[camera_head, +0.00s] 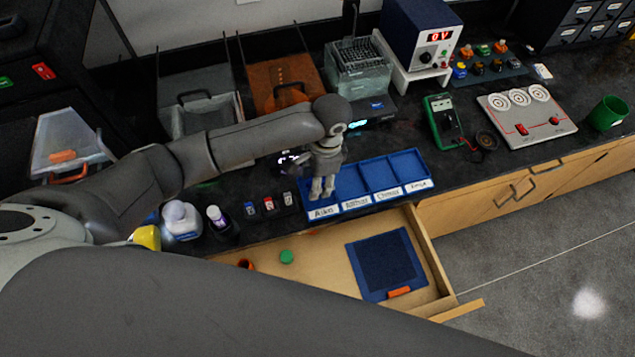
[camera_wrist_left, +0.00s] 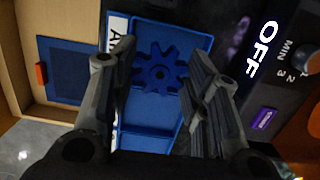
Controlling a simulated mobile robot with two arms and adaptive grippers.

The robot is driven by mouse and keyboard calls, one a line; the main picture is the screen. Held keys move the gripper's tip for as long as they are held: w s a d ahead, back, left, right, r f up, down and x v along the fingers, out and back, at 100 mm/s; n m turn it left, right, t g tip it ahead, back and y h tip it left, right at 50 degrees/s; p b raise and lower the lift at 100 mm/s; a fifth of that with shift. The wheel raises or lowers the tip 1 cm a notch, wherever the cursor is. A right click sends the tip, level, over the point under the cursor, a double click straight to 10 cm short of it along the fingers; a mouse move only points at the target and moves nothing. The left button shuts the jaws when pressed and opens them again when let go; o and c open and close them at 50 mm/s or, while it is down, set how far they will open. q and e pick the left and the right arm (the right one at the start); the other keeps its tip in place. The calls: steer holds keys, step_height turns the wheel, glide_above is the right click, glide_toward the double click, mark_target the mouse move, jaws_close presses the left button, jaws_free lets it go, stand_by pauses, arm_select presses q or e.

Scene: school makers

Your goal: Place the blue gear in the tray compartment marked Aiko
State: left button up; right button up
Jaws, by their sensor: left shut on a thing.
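The blue tray (camera_head: 378,174) stands on the dark counter, with a row of compartments and white name labels along its front. The label at its left end reads Aiko (camera_head: 322,212). My left gripper (camera_head: 322,190) points down over that left-end compartment. In the left wrist view the blue gear (camera_wrist_left: 160,72) is between the two fingers of my left gripper (camera_wrist_left: 158,80), which is shut on it. The tray's blue floor and rim (camera_wrist_left: 150,142) show around the gear. Whether the gear touches the floor cannot be told. The head view hides the gear behind the gripper. My right gripper is not in view.
An open drawer (camera_head: 440,292) below the tray holds a blue panel (camera_head: 385,262) and a green round piece (camera_head: 287,256). Bottles (camera_head: 180,220) stand left of the tray. A device with a lit display (camera_head: 375,108) is behind it; a green meter (camera_head: 444,120) is right.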

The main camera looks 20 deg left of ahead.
arm_select(q)
steer(key=shift+w+a+f, duration=0.1)
steer(key=shift+w+f, duration=0.4)
steer(key=shift+f, duration=0.15)
step_height(320, 180, down, 3)
steer(key=shift+r, duration=0.1)
steer(key=shift+f, duration=0.2)
steer(key=o, duration=0.4)
steer(key=shift+o, duration=0.2)
steer(key=r, duration=0.4)
steer(key=r+b, duration=0.1)
steer(key=r, duration=0.3)
steer(key=d+r, duration=0.1)
steer(key=r, duration=0.3)
steer(key=shift+w+d+r, duration=0.1)
steer(key=shift+w, duration=0.3)
